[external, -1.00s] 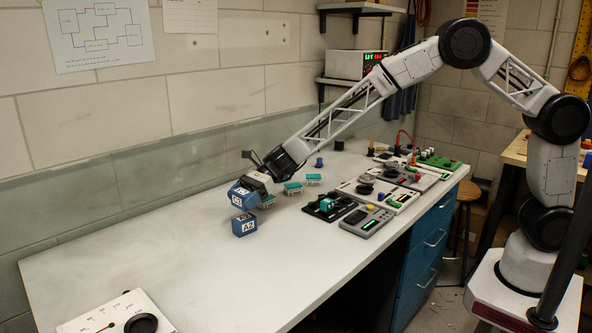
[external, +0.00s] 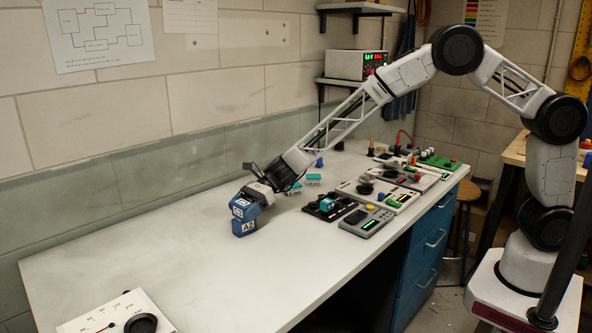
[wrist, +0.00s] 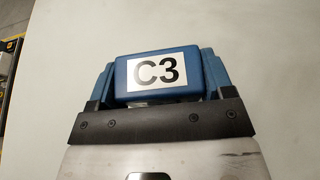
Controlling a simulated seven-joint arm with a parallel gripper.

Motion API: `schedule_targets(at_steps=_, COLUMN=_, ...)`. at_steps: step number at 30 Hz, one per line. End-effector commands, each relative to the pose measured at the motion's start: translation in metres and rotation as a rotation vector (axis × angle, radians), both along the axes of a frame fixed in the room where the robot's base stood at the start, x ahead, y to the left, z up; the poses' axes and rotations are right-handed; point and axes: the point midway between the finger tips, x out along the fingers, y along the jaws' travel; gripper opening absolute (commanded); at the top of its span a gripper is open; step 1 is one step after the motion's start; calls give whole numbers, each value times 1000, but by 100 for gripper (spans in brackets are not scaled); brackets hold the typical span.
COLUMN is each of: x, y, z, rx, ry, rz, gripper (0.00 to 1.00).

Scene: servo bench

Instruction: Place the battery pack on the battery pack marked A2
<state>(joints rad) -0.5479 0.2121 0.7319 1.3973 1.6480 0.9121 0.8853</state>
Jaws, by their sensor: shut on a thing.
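A blue battery pack marked A2 (external: 245,226) stands on the white bench top. In the external view the held pack (external: 239,208) is right above the A2 pack, and the two look in line. I cannot tell whether they touch. The wrist view shows the blue fingers on both sides of the held pack; the A2 pack does not show there.
Small teal-topped parts (external: 313,179) stand behind my gripper. Several devices (external: 366,221) line the bench's right side. A white panel with a black knob (external: 140,323) lies at the front left. The bench's left and middle are clear.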

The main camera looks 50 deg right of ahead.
Motion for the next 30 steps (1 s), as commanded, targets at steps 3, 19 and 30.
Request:
schedule_targets(at_steps=3, x=0, y=0, z=-1, rx=0, ry=0, rz=0, gripper=88)
schedule_targets(at_steps=19, x=0, y=-4, z=5, rx=0, ry=-1, rz=0, gripper=100)
schedule_targets(at_steps=30, x=1, y=-47, z=22, rx=0, ry=-1, rz=-2, gripper=100)
